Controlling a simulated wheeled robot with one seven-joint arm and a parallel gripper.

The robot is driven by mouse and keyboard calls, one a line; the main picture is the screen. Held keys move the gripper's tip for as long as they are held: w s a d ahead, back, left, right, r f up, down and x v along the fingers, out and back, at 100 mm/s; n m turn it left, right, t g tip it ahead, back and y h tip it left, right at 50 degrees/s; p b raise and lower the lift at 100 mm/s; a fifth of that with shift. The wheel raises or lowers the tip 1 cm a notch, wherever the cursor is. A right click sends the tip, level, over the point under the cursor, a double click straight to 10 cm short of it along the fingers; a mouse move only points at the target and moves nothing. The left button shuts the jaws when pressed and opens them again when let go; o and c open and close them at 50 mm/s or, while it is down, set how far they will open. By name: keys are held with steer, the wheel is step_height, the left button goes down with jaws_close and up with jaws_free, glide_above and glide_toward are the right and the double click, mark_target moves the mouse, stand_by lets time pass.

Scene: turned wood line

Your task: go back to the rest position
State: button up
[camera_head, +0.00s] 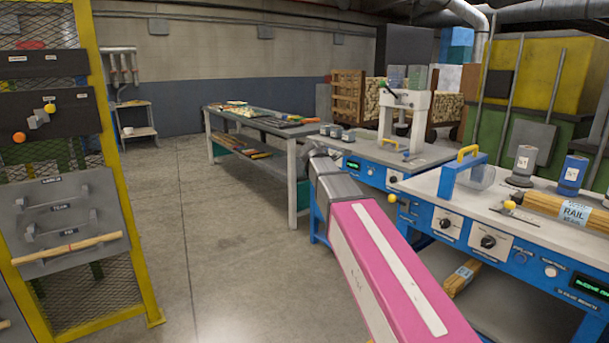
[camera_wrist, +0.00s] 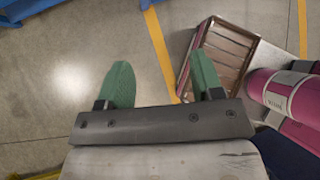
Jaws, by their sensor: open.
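In the wrist view, my gripper (camera_wrist: 160,85) has its two green fingers spread wide apart. Nothing is between the fingertips; only the grey floor and a yellow floor line show there. In the head view, my pink arm reaches forward from the bottom right, in front of the blue machine benches. The gripper itself is hidden in the head view.
Blue machine benches (camera_head: 437,206) stand on the right, with a grey worktable (camera_head: 258,124) behind. A yellow-framed rack (camera_head: 112,190) stands on the left. The floor (camera_head: 205,230) between is clear.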

steer(key=s+d+f+m+y, duration=0.2)
steer(key=s+f+m, duration=0.4)
steer(key=f, duration=0.5)
steer(key=s+d+f+m+g+y, duration=0.1)
steer(key=s+d+f+m+y, duration=0.1)
steer(key=s+f+m, duration=0.5)
steer(key=s+d+f+m+y, duration=0.2)
steer(key=s+f+m, duration=0.4)
steer(key=f+m, duration=0.5)
step_height(320, 180, down, 4)
steer(key=shift+s+d+r+g+y, duration=0.2)
steer(key=shift+g+y, duration=0.1)
steer(key=shift+y, duration=0.4)
